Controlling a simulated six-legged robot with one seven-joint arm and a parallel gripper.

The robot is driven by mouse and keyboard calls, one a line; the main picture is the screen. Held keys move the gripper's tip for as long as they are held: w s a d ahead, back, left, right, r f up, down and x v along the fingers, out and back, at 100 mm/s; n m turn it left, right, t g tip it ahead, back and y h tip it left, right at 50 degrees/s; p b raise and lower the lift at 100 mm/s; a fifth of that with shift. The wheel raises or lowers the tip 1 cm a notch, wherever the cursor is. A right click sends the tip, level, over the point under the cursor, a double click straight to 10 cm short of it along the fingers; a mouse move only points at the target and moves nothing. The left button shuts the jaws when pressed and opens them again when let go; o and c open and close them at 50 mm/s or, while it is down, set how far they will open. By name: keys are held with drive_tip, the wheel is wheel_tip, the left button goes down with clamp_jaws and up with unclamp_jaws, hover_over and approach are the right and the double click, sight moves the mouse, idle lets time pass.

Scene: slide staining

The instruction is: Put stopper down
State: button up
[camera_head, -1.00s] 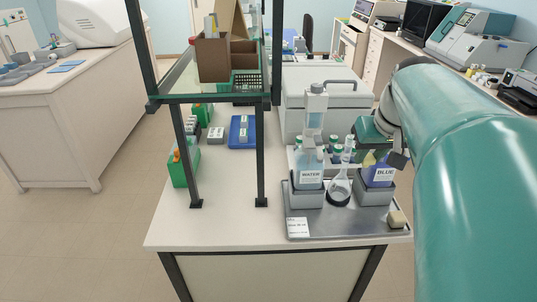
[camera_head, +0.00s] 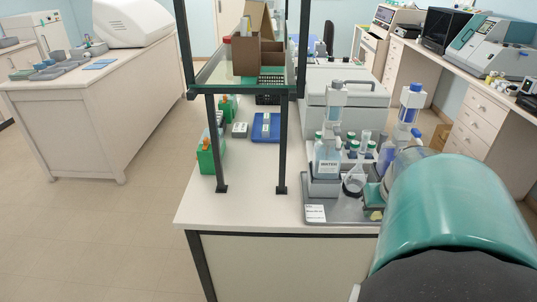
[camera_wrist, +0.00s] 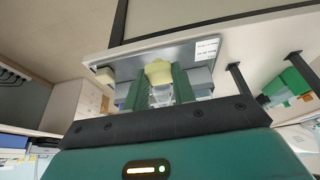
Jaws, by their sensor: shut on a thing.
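The pale yellow stopper (camera_wrist: 158,72) is between my gripper's (camera_wrist: 160,88) two green fingers in the wrist view. My gripper is shut on it. In the head view my gripper (camera_head: 373,197) is low at the front of the grey tray (camera_head: 345,212), with the yellow stopper (camera_head: 376,214) at its tip. I cannot tell whether the stopper touches the tray. The WATER bottle (camera_head: 327,160) stands in a grey holder at the tray's left. A clear flask (camera_head: 353,181) stands beside it. The blue bottle (camera_head: 386,155) is partly hidden by my arm.
A beige block (camera_wrist: 104,75) lies at a tray corner. A white label card (camera_head: 315,213) is at the tray's front left. Small vials (camera_head: 352,147) stand behind the flask. A dark-framed shelf (camera_head: 242,92) rises to the left. The bench front between shelf and tray is clear.

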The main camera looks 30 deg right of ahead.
drive_tip(key=w+d+f, duration=0.8)
drive_tip(key=w+d, duration=0.1)
drive_tip(key=shift+f, duration=0.35)
drive_tip(key=shift+w+d+f, duration=0.4)
drive_tip(key=shift+w+f, duration=0.15)
drive_tip(key=shift+f, duration=1.7)
drive_tip(key=shift+f, duration=0.15)
drive_tip(key=o, duration=0.9)
drive_tip(key=shift+o, duration=0.2)
